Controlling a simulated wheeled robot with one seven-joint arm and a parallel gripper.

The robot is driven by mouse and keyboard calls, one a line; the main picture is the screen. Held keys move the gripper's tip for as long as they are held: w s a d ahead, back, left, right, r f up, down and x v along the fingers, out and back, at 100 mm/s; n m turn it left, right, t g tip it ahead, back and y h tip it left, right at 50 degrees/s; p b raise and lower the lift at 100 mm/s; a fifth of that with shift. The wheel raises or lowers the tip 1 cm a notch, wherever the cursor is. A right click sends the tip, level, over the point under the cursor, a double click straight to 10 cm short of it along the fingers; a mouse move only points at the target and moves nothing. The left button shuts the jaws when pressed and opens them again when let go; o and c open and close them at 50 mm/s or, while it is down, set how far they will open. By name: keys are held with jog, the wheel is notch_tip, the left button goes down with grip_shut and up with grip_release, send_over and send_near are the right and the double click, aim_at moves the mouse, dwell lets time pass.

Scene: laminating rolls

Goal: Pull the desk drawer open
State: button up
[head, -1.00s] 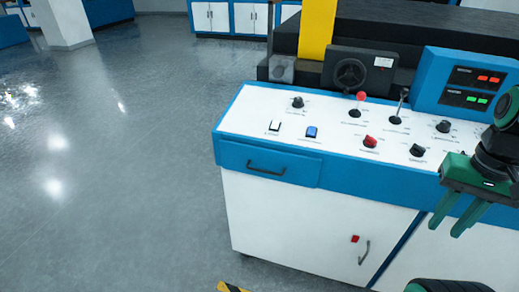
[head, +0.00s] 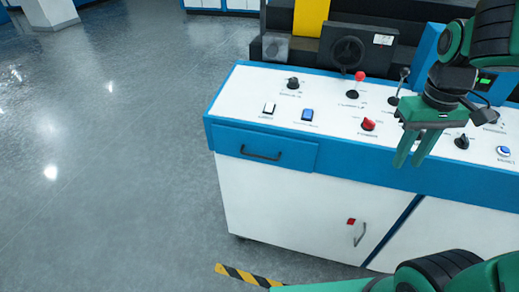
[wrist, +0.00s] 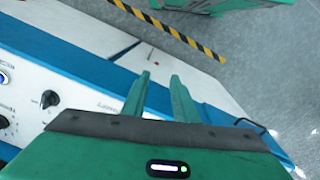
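The blue desk drawer (head: 265,148) is closed in the left end of the desk's front, just under the top edge. Its dark bar handle (head: 262,153) faces me. My green gripper (head: 408,160) hangs with fingers down in front of the control panel's right part, well to the right of the handle and apart from it. In the wrist view, my gripper's two fingers (wrist: 160,95) stand apart with nothing between them.
The white panel (head: 330,105) carries knobs, a red-topped lever (head: 360,76) and switches close to my gripper. A cabinet door handle (head: 360,234) is below. Black-and-yellow tape (head: 245,276) marks the floor. The floor left of the desk is clear.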

jog(key=w+a+n, duration=0.4)
jog(key=w+a, duration=0.3)
jog(key=n+t, duration=0.2)
jog(key=n, duration=0.8)
send_near(259, 156)
jog(key=f, duration=0.2)
jog(key=w+f, duration=0.1)
jog(key=f, duration=0.4)
jog(key=shift+w+d, duration=0.2)
jog(key=shift+w, duration=0.15)
jog(key=shift+c, duration=0.2)
grip_shut()
jog(key=shift+w, duration=0.1)
